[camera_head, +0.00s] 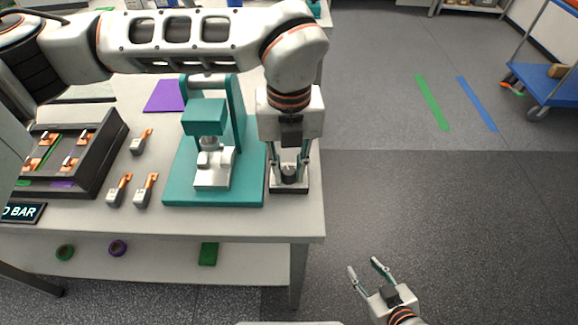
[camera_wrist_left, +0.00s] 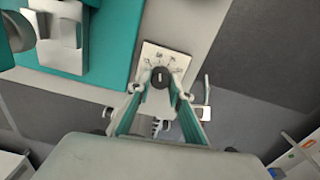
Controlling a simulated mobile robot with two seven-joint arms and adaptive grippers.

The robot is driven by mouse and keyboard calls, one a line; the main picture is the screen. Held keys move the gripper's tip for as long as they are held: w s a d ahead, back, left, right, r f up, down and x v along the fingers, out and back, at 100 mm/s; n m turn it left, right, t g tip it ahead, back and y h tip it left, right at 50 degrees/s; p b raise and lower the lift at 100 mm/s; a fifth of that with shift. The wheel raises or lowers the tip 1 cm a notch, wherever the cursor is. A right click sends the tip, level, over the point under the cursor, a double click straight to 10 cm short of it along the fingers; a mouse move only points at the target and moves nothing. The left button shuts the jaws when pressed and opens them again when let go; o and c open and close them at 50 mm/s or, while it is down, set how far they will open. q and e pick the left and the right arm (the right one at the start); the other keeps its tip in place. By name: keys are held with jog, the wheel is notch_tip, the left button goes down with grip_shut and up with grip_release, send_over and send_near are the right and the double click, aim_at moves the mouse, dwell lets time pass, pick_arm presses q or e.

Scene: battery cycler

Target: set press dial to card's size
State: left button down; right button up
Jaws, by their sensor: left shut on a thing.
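The teal press (camera_head: 205,118) stands on the table with a silver block under its head. The dial (camera_wrist_left: 160,77) is a dark round knob with a light mark, on a pale plate (camera_wrist_left: 178,62) with printed marks around it, right of the press. My left gripper (camera_head: 289,166) points down over the dial. In the left wrist view its fingertips (camera_wrist_left: 162,92) are closed in on the knob's sides. The plate's marks are too small to read. I cannot make out a card showing a size. My right gripper (camera_head: 366,270) is open and empty, over the floor.
A dark tray (camera_head: 98,165) with orange-topped parts is at the table's left, with several similar parts (camera_head: 140,140) beside it. A purple sheet (camera_head: 165,96) lies behind. A lower shelf (camera_head: 160,268) holds small rolls.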

aim_at(289, 171)
pick_arm(q)
jog(key=c, duration=1.8)
grip_release()
notch_tip(289, 171, up, 12)
jog(key=shift+r, duration=0.1)
